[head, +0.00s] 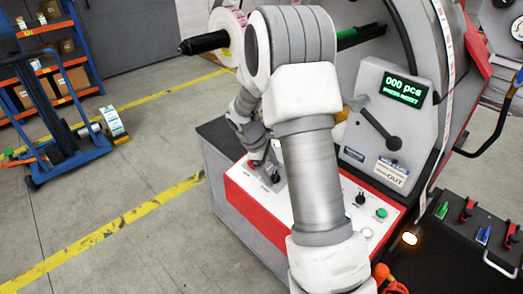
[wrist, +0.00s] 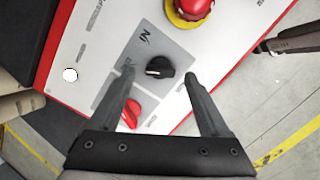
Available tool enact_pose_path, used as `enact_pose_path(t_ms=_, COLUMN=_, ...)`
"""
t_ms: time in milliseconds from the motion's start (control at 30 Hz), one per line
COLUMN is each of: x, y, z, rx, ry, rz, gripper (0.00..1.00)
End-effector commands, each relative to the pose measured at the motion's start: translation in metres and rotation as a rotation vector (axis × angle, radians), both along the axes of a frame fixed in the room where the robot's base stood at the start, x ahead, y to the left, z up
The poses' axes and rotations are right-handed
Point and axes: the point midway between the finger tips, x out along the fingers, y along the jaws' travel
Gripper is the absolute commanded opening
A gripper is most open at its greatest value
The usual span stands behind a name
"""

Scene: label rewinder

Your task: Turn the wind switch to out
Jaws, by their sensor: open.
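The black wind switch (wrist: 160,67) sits on a grey plate (wrist: 172,45) of the control panel, with the word IN printed beside it. Its white mark faces left in the wrist view. I cannot make out an OUT mark on that plate. My gripper (wrist: 159,76) is open, with one finger on each side of the black switch; I cannot tell whether they touch it. In the head view my gripper (head: 266,168) is low over the left part of the white panel (head: 243,191), and the switch cannot be made out there.
A red knob (wrist: 131,112) is close to the left finger. A red stop button on a yellow ring (wrist: 190,8) stands beyond the switch. Another black knob (head: 360,198) and a green button (head: 381,213) are on the panel's right. A lever (head: 380,128) juts from the machine.

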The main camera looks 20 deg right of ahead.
Motion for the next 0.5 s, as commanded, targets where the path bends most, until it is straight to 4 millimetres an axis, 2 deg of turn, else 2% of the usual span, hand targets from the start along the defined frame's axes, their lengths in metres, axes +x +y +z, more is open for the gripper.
enact_pose_path(t_ms=500, x=0.001, y=0.044, z=0.115, rx=0.000, ry=-0.005, rz=0.002, gripper=0.80)
